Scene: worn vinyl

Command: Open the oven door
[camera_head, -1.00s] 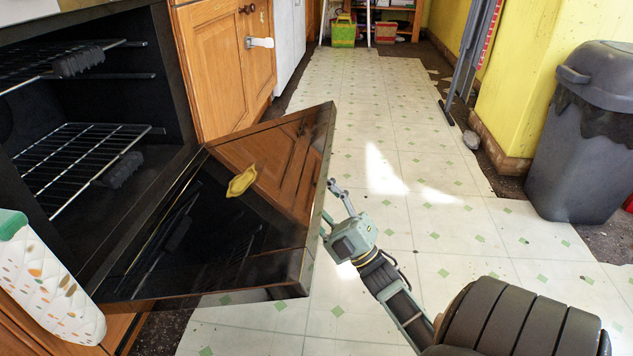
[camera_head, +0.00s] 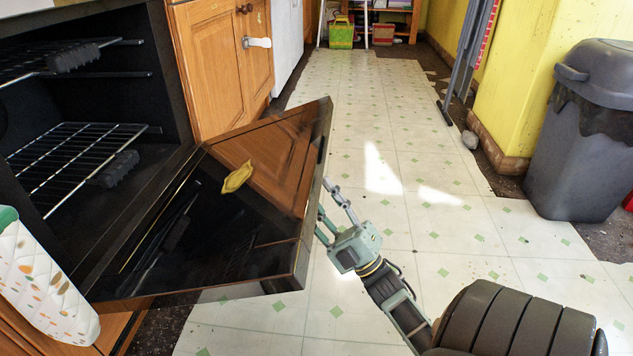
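The oven door (camera_head: 200,240) is swung wide down from the oven (camera_head: 115,105), its dark glossy inner face showing and a yellow item on it. The oven interior with wire racks (camera_head: 70,165) is exposed. My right gripper (camera_head: 326,200) is at the door's right edge, on its outer side. Its fingers are spread apart and partly hidden by the door's edge. I cannot tell whether they touch the door. The door handle is hidden behind the door. My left gripper does not show.
Wooden cabinets (camera_head: 225,65) adjoin the oven. A grey bin (camera_head: 590,140) stands at the right. The tiled floor (camera_head: 440,230) between them is clear.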

